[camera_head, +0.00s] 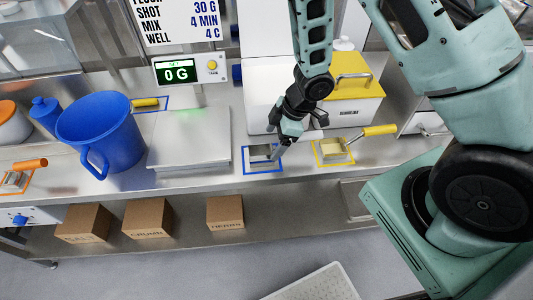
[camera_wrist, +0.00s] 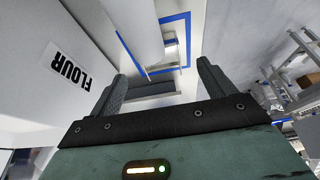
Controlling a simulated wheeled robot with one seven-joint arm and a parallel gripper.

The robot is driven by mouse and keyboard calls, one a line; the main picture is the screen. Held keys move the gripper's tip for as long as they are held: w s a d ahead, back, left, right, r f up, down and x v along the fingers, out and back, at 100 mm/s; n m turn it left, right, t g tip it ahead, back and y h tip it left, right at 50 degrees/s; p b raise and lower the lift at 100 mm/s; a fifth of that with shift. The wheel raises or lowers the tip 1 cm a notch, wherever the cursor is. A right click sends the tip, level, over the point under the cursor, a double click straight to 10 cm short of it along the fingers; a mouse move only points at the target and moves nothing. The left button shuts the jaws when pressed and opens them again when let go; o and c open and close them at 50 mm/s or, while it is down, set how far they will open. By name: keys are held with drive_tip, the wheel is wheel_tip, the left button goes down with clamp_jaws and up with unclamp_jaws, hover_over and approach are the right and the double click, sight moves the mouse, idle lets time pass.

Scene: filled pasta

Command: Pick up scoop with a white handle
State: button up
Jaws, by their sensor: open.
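The scoop with a white handle has a metal bowl (camera_head: 262,152) on a blue-outlined square on the steel counter. Its white handle (camera_head: 311,135) points right, partly hidden behind my gripper (camera_head: 286,138). My gripper is low over the scoop, where bowl and handle meet, with its fingers pointing down. In the wrist view my gripper (camera_wrist: 161,78) has its two fingers wide apart. Part of the blue outline (camera_wrist: 176,17) shows beyond them, with a pale long shape across it that may be the handle. I cannot tell whether the fingers touch the scoop.
A yellow-handled scoop (camera_head: 335,150) lies just right in a yellow outline. A white bin with a yellow lid (camera_head: 350,88) stands behind. A white wall labelled FLOUR (camera_wrist: 75,65) is close left in the wrist view. A scale (camera_head: 190,150) and blue jug (camera_head: 100,130) stand left.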

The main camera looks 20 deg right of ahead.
sight(261, 158)
drive_tip(key=shift+p+x, duration=0.9)
drive_tip(key=shift+x, duration=1.75)
drive_tip(key=shift+w+a, duration=0.1)
drive_tip(key=shift+a, duration=0.05)
drive_tip(key=shift+r, duration=0.1)
drive_tip(key=c, duration=1.1)
